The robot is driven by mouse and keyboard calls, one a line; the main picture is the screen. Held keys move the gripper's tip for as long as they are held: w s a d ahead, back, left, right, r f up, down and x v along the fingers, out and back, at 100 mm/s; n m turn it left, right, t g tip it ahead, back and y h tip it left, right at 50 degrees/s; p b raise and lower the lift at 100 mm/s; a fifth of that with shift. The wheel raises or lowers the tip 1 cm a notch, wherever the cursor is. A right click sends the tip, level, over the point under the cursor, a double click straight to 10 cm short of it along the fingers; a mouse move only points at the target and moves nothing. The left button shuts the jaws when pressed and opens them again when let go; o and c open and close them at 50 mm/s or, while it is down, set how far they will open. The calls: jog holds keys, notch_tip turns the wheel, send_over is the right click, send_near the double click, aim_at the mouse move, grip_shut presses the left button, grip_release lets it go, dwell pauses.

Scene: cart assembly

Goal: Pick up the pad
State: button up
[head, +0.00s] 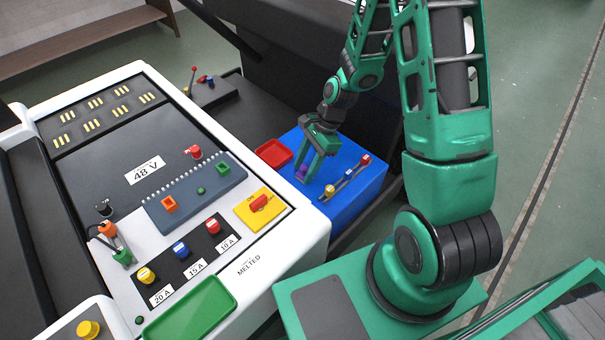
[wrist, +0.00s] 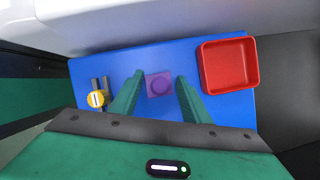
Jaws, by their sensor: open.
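The pad (wrist: 160,85) is a small purple square with a round raised middle. It lies on top of the blue box (wrist: 215,107). My gripper (wrist: 154,82) is open above the box, with one green finger to each side of the pad and a gap on both sides. In the head view my gripper (head: 314,170) points down at the blue box (head: 347,206). The pad (head: 302,172) shows there only as a bit of purple, partly hidden by the fingers.
A red tray (wrist: 229,66) sits on the box beside the right finger. A rack with small coloured fuses (head: 347,181) stands at the other side, near the left finger in the wrist view. The white-edged panel (head: 312,234) of the cart rises close to the box.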

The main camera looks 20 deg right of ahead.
aim_at(305, 167)
jog(key=c, duration=0.8)
jog(key=shift+r, duration=0.35)
grip_shut()
notch_tip(305, 167, up, 9)
jog(key=shift+r, duration=0.2)
jog(key=shift+c, duration=0.7)
grip_release()
grip_shut()
